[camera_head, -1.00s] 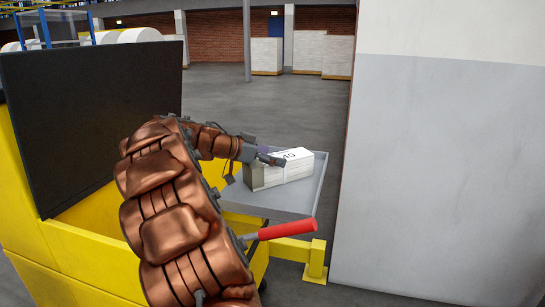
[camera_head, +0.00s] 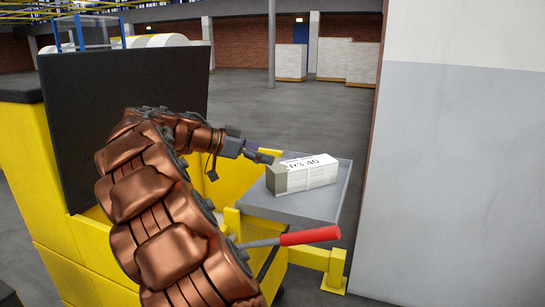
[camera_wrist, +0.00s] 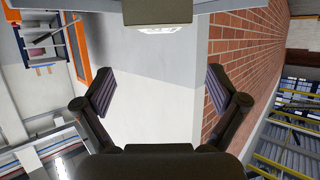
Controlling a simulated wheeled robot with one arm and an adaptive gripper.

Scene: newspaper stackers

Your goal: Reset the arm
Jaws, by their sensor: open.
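My gripper (camera_head: 262,157) is at the end of my copper-coloured arm, just left of a white newspaper bundle (camera_head: 318,175) in the head view. The bundle lies on a grey tray (camera_head: 330,208). In the wrist view, my gripper (camera_wrist: 160,92) has its two fingers spread wide with nothing between them. The bundle's end (camera_wrist: 158,12) shows at the top edge of the wrist view, beyond the fingertips.
A yellow machine (camera_head: 80,250) with a dark upright panel (camera_head: 130,95) stands left of the tray. A red-handled lever (camera_head: 308,236) is near my arm. A large grey-white wall (camera_head: 465,170) rises on the right. Open floor (camera_head: 270,110) lies behind.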

